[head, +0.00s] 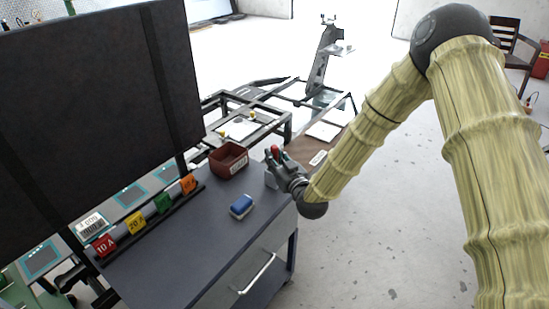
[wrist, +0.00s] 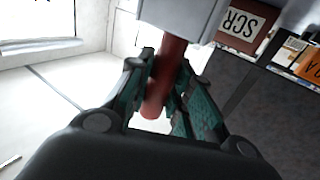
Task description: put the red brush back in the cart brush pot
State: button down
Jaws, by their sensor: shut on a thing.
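The red brush (head: 275,150) shows as a small red piece at my gripper (head: 280,165), at the far right corner of the cart. In the wrist view, its red handle (wrist: 166,75) runs between the two fingers of my gripper (wrist: 160,92), which is shut on it. The handle's upper end meets the edge of a pale grey object (wrist: 190,14); I cannot tell whether it is inside or in front. This may be the brush pot, but I cannot tell for sure. The brush's bristles are not visible.
The dark grey cart top (head: 215,235) carries a brown-red bin (head: 229,160) labelled SCR, a blue block (head: 241,206) and several coloured tags (head: 135,222) in a rail. A large black panel (head: 95,120) stands at the left. The floor right of the cart is clear.

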jog(key=shift+f, duration=0.15)
jog(key=c, duration=1.3)
grip_release()
jog(key=b+v, duration=0.1)
jog(key=v, duration=1.1)
jog(key=shift+b, duration=0.3)
